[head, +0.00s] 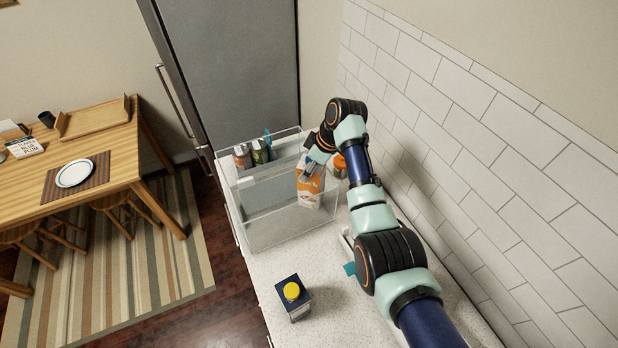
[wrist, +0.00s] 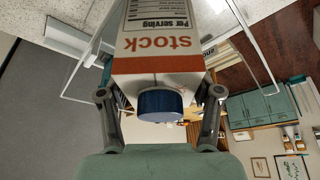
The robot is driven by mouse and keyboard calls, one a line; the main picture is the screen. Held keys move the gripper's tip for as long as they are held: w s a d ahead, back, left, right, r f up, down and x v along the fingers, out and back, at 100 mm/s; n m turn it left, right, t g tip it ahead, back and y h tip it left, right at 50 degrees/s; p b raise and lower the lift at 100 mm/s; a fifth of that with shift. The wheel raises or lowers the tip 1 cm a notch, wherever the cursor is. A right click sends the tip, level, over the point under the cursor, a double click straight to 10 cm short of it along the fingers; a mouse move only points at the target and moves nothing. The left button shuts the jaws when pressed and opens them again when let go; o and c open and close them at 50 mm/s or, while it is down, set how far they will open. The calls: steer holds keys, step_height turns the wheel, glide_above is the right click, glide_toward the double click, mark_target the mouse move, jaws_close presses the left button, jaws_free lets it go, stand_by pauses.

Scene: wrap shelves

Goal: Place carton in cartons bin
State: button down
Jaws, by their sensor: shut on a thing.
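My gripper (head: 313,164) is shut on an orange and white stock carton (head: 310,188), near its top. In the wrist view the carton (wrist: 160,45) sits between the two fingers of my gripper (wrist: 161,98), with its dark blue cap towards the camera. In the head view the carton hangs roughly upright at the right part of a clear divided bin (head: 262,240). I cannot tell whether its base touches the bin floor. A second carton (head: 293,303), dark blue with a yellow cap, stands on the counter in front of the bin.
An orange-topped jar (head: 340,165) is behind the carton, partly hidden by my arm. The tiled wall (head: 480,130) is close on the right.

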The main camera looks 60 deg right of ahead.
steer(key=shift+f, duration=2.55)
steer(key=shift+f+b, duration=0.2)
steer(key=shift+b, duration=0.1)
steer(key=shift+c, duration=1.1)
jaws_free()
steer(key=p+v, duration=0.1)
steer(key=v, duration=1.1)
steer(key=shift+d+r, duration=0.1)
steer(key=shift+r, duration=0.05)
